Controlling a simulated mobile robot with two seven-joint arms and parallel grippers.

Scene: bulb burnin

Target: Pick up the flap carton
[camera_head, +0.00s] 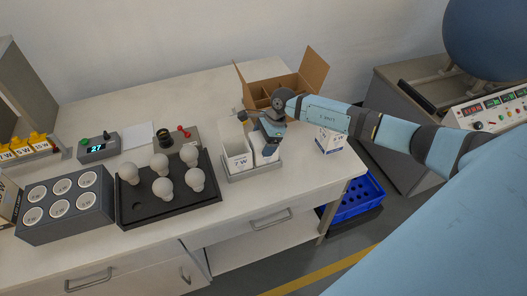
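Two white cartons with open tops stand in a light grey tray (238,178). The left carton (237,156) is marked "7 W"; the right carton (261,155) is partly hidden by my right gripper. My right gripper (270,136) reaches down at the right carton's top; its fingertips are too small and covered to tell whether they hold it. A brown cardboard carton (312,72) with raised flaps and inner dividers stands behind the gripper, partly covered by my arm. I cannot tell from the picture which one is the flap carton. My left gripper is out of view.
A black tray (135,215) holds several white bulbs (162,188). Left of it is a grey block with round sockets (61,208). A white and blue carton (330,141) stands near the right table edge. A blue crate (358,199) is below.

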